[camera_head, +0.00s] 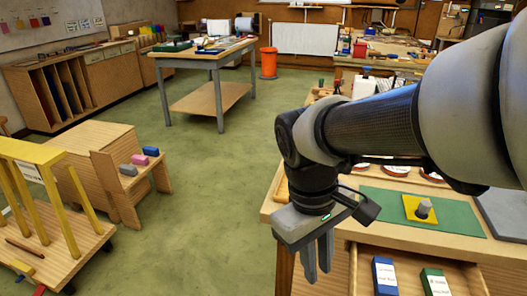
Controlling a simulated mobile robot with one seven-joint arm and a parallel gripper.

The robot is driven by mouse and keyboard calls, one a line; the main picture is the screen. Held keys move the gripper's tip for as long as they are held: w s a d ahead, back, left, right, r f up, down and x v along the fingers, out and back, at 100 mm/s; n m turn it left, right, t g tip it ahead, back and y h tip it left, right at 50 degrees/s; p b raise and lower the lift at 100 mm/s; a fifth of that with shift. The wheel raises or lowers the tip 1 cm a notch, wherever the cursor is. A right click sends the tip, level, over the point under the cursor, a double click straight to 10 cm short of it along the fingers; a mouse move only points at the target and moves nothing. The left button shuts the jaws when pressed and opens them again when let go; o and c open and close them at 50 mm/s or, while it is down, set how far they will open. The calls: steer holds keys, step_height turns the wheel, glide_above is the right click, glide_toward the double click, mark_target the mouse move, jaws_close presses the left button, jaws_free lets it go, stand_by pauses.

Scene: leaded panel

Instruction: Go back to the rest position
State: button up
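My gripper (318,259) hangs from my arm, which reaches in from the right. Its two fingers point down beside the left front corner of the wooden workbench (365,232). I see no object between the fingers. They look close together from this angle, and I cannot tell whether they touch. Part of the bench's left end is hidden behind my arm and gripper.
An open drawer (463,279) holds a blue box (384,276) and a green box (436,283). On the bench lie a green mat (452,215) and a yellow square with a grey knob (423,209). A yellow-railed wooden rack (60,235) stands left. The green floor (215,200) between is clear.

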steer(key=d+r+m+t+y+p, duration=0.1)
steer(key=d+r+m+t+p, duration=0.1)
steer(key=r+p, duration=0.6)
steer(key=d+r+m+t+p, duration=0.2)
steer(key=r+m+t+p, duration=0.2)
steer(key=r+p, duration=0.5)
step_height(320, 180, up, 8)
steer(key=shift+d+f+y, duration=0.25)
steer(key=shift+d+y, duration=0.05)
steer(key=shift+y, duration=0.1)
steer(key=shift+s, duration=0.1)
